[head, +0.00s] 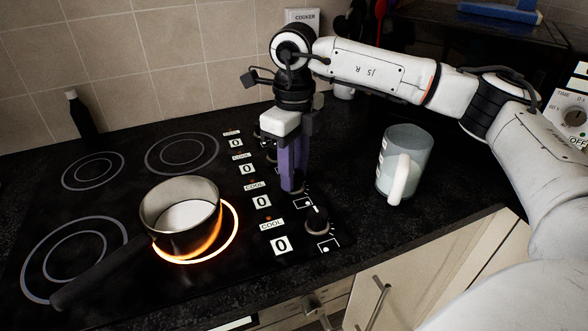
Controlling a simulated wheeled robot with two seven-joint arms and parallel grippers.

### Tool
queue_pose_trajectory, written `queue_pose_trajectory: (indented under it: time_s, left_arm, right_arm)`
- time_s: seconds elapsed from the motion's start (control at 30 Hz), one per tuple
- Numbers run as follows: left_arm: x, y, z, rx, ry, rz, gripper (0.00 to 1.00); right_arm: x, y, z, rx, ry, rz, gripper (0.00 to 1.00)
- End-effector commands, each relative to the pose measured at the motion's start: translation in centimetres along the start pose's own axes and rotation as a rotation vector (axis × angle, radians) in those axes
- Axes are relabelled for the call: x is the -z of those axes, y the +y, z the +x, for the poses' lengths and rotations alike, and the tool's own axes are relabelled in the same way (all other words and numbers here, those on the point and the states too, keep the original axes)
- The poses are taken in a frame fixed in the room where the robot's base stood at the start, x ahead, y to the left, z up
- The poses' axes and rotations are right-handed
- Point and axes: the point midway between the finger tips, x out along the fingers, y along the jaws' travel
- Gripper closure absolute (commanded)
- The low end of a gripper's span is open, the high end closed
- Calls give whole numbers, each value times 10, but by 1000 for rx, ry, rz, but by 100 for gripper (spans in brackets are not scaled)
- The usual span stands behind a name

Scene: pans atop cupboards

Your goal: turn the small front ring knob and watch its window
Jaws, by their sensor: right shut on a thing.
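My right gripper (292,187) points straight down over the control strip, its purple fingers shut on the second knob from the front, which they mostly hide. The window (261,202) beside that knob reads 0, with COOL above it. The front knob (317,222) stands free, and its window (281,245) also reads 0. The small front ring (236,232) glows orange around the base of a saucepan (180,215). I cannot read which ring the held knob's symbol marks. My left gripper is not in view.
The saucepan's dark handle (98,275) reaches over the large front ring (48,262). A glass mug (402,163) stands right of my gripper. Two further windows (246,169) behind read 0. A dark bottle (80,117) stands by the tiled wall.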

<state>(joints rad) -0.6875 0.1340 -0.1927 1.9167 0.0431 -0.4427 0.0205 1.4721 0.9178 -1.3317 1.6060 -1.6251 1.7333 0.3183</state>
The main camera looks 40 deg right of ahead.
Motion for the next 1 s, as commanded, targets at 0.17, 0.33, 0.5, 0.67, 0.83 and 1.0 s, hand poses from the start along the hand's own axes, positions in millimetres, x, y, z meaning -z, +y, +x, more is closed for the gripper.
queue_pose_trajectory:
  time_s: [0.17, 0.33, 0.5, 0.67, 0.83, 1.0]
  left_arm:
    - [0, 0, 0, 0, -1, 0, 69]
    - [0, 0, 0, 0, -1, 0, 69]
    - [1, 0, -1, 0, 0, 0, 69]
    - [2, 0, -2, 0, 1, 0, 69]
    - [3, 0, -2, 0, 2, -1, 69]
    - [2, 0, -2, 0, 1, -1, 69]
  right_arm:
    - [0, 0, 0, -1, 0, 155, 94]
    - [0, 0, 0, 0, 0, 309, 94]
    - [0, 0, -1, 0, -1, 445, 94]
    - [0, 0, -1, 1, -1, 549, 94]
    - [0, 0, -1, 1, -2, 625, 94]
    - [0, 0, -1, 1, -2, 667, 94]
